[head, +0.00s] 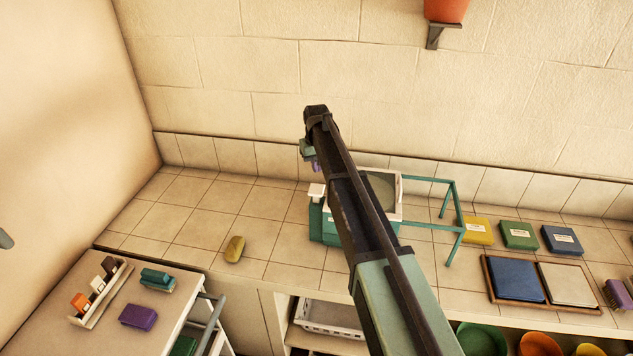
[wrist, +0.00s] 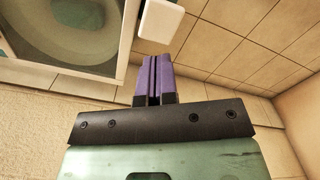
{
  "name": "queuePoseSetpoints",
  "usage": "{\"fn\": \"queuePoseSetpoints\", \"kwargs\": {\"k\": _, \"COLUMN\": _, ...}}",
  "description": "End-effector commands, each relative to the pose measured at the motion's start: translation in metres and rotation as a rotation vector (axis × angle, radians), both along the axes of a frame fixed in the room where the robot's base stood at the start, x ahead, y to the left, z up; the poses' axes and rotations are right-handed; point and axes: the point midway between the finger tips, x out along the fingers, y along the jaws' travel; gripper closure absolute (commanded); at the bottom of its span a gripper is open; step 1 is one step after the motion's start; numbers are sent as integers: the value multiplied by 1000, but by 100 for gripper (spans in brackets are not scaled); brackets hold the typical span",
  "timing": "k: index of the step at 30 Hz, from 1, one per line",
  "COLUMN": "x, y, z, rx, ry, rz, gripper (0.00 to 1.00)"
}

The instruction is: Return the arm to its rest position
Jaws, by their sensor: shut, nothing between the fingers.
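My arm reaches up and across the middle of the head view, in front of the washbasin. My gripper (head: 315,164) shows only in part there, at the left of the arm's far end. In the wrist view my gripper's purple fingers (wrist: 154,80) are together with nothing between them. The washbasin (wrist: 75,30) shows at the upper left of the wrist view, with a white block-like part (wrist: 160,20) beside it. In the head view the basin (head: 380,188) is partly hidden behind my arm.
A teal rail frame (head: 450,222) stands right of the basin. A yellow-olive bar (head: 234,249) lies on the tiled counter, which is otherwise clear at left. Yellow (head: 477,230), green (head: 519,235) and blue (head: 562,240) packets sit at right.

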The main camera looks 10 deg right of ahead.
Motion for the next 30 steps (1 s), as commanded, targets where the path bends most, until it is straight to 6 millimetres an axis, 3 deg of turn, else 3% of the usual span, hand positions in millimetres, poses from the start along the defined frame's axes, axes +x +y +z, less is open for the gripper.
{"fn": "queuePoseSetpoints", "kwargs": {"k": 1, "x": 0, "y": 0, "z": 9, "rx": 0, "ry": 0, "rz": 0, "gripper": 100}}
{"fn": "queuePoseSetpoints", "kwargs": {"k": 11, "x": -4, "y": 0, "z": 6, "rx": 0, "ry": 0, "rz": -21, "gripper": 100}}
{"fn": "queuePoseSetpoints", "kwargs": {"k": 14, "x": -52, "y": 0, "z": 3, "rx": 0, "ry": 1, "rz": -51, "gripper": 100}}
{"fn": "queuePoseSetpoints", "kwargs": {"k": 17, "x": -134, "y": 0, "z": -29, "rx": 0, "ry": 1, "rz": -86, "gripper": 100}}
{"fn": "queuePoseSetpoints", "kwargs": {"k": 21, "x": -265, "y": 0, "z": -90, "rx": -1, "ry": 1, "rz": -128, "gripper": 100}}
{"fn": "queuePoseSetpoints", "kwargs": {"k": 24, "x": -337, "y": 0, "z": -128, "rx": -1, "ry": 0, "rz": -143, "gripper": 100}}
{"fn": "queuePoseSetpoints", "kwargs": {"k": 27, "x": -377, "y": -1, "z": -157, "rx": -1, "ry": 0, "rz": -144, "gripper": 100}}
{"fn": "queuePoseSetpoints", "kwargs": {"k": 30, "x": -375, "y": -1, "z": -164, "rx": -1, "ry": 0, "rz": -143, "gripper": 100}}
